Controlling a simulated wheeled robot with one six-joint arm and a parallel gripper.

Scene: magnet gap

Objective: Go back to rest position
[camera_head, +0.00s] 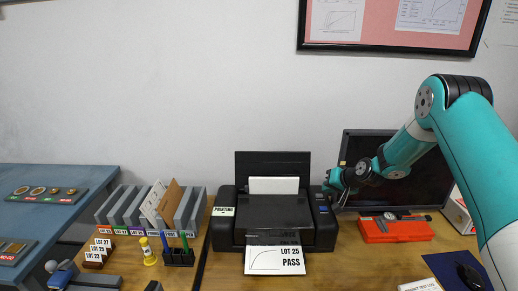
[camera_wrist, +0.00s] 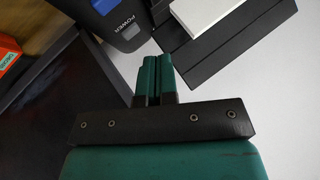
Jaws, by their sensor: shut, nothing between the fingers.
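My gripper (camera_head: 328,188) is at the right side of the black printer (camera_head: 228,235), close to its control panel, in the head view. In the wrist view my gripper (camera_wrist: 158,62) shows its two green fingers together with nothing between them. The printer's panel with the word POWER (camera_wrist: 126,28) and a blue button or screen lies just beyond the fingertips. I cannot tell whether the fingertips touch the printer. My teal arm reaches in from the right edge of the head view.
A printed sheet marked LOT 25 PASS (camera_head: 275,261) lies in the printer's output. A dark monitor (camera_head: 436,182) and a red toolbox (camera_head: 398,231) stand to the right. File holders (camera_head: 118,207), a pen holder (camera_head: 178,257) and an hourglass (camera_head: 148,251) stand to the left.

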